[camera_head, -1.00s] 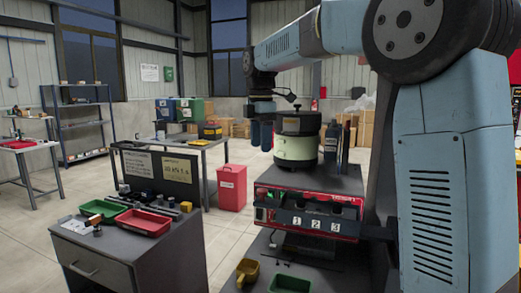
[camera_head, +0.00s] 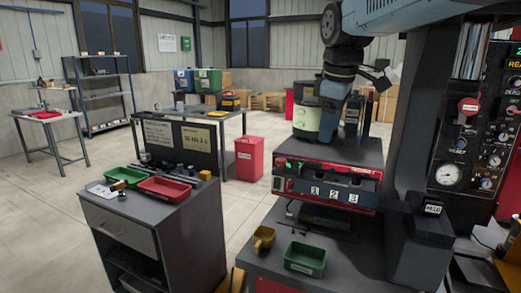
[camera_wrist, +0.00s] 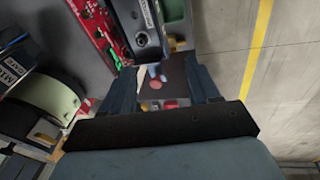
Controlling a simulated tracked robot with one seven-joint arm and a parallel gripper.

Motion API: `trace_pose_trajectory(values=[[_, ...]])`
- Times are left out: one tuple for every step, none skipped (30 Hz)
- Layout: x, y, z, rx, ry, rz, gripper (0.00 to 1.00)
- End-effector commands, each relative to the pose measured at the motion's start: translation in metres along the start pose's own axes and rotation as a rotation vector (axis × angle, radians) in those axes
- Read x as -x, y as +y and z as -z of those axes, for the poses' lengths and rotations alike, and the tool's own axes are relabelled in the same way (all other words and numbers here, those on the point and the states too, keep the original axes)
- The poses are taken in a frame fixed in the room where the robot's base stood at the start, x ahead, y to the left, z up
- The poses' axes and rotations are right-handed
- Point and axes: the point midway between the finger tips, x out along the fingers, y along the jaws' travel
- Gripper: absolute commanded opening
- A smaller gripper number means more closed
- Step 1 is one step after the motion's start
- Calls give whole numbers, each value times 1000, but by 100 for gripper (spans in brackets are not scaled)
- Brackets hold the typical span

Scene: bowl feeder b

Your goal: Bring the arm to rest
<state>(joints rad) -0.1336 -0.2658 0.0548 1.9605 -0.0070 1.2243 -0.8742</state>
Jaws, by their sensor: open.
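My arm reaches in from the top right in the head view, with its wrist hanging above and behind the red feeder machine (camera_head: 330,185). My gripper (camera_wrist: 163,82) shows in the wrist view with its two dark fingers spread apart. Nothing is held between them. Past the fingertips lie a dark surface and small red objects, too small to name. In the head view the fingertips are hard to make out. The pale green bowl (camera_head: 307,123) stands on the machine, partly behind my arm. A pale green round part (camera_wrist: 48,97) shows at left in the wrist view.
A control panel with a gauge (camera_head: 447,174) stands at the right. A green tray (camera_head: 305,258) and a yellow scoop (camera_head: 264,238) sit on the front bench. A cabinet (camera_head: 150,235) with trays stands at left. Open floor lies between, with a red bin (camera_head: 249,158).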

Motion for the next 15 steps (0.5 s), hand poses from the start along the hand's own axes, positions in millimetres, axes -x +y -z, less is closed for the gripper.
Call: trace_pose_trajectory(values=[[0,-9,-15,-73,10,-18,61],[-1,-14,-23,-120,17,-28,61],[-3,-20,-33,-184,27,-41,61],[-5,-25,-41,-230,35,-50,61],[-7,-30,-48,-277,43,-59,61],[-9,-37,-58,-341,55,-71,61],[-11,-42,-66,-387,64,-79,61],[-14,-48,-73,-434,74,-88,61],[-17,-55,-82,-496,86,-98,61],[-20,-60,-89,-542,97,-105,61],[-23,-66,-96,-590,107,-112,61],[-28,-73,-105,-651,123,-122,61],[-31,-79,-111,-696,133,-127,61],[-34,-84,-117,-740,145,-133,61],[-39,-90,-124,-795,159,-139,61]])
